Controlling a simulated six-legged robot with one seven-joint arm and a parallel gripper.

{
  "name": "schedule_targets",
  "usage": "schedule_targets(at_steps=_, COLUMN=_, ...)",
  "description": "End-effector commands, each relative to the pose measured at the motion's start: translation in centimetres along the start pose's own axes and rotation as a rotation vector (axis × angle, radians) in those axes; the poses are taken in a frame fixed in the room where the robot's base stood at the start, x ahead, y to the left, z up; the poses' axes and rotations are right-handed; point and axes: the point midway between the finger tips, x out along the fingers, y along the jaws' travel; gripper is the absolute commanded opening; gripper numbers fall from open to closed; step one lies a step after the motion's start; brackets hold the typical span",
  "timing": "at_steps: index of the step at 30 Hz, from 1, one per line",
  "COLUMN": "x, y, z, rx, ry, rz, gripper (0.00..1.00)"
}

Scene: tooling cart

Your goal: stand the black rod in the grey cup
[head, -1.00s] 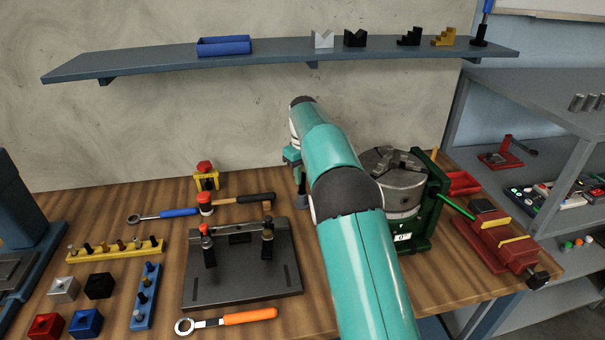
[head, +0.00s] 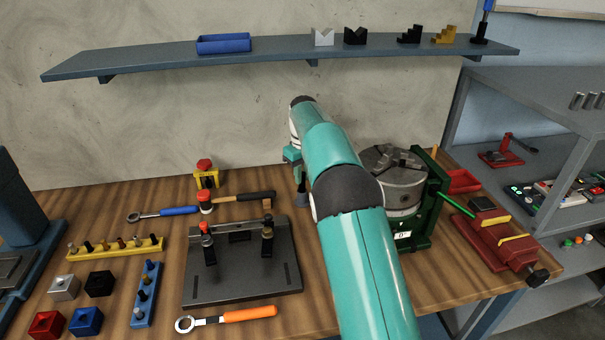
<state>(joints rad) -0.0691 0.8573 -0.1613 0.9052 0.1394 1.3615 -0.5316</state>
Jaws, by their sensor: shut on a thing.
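My arm reaches over the middle of the bench, and its upper links hide most of my gripper (head: 303,196). Only a dark part of the gripper shows, left of the arm and low over the wood behind the black fixture plate. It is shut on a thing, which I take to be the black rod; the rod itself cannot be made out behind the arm. A small grey square block (head: 63,287) at the left of the bench may be the grey cup; its opening is too small to tell. It stands beside a black block (head: 99,284), far from my gripper.
The black fixture plate (head: 240,285) with upright posts lies left of my arm. A yellow rack (head: 125,246) and a blue rack (head: 143,305) hold small pegs. A green-framed chuck (head: 403,190) and red vise (head: 497,240) stand right. An orange-handled wrench (head: 248,314) lies in front.

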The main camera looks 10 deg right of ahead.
Motion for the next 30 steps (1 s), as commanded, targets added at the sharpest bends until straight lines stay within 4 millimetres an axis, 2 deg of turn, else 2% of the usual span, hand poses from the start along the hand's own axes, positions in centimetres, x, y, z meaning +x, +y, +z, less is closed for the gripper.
schedule_targets(at_steps=11, x=0.00, y=0.02, z=-0.01, rx=0.000, ry=0.001, rz=0.001, gripper=0.00)
schedule_targets(at_steps=12, x=0.00, y=0.02, z=-0.01, rx=0.000, ry=0.001, rz=0.001, gripper=0.21)
schedule_targets(at_steps=15, x=0.00, y=0.02, z=-0.01, rx=0.000, ry=0.001, rz=0.001, gripper=0.41)
schedule_targets(at_steps=16, x=0.01, y=0.02, z=-0.01, rx=0.000, ry=0.001, rz=0.001, gripper=0.45)
schedule_targets(at_steps=22, x=0.03, y=0.01, z=0.00, rx=0.000, ry=0.000, rz=0.000, gripper=0.45)
schedule_targets(at_steps=25, x=0.09, y=0.01, z=0.01, rx=0.000, ry=-0.001, rz=0.000, gripper=0.63)
schedule_targets(at_steps=30, x=0.07, y=0.01, z=0.01, rx=0.000, ry=0.000, rz=0.000, gripper=0.63)
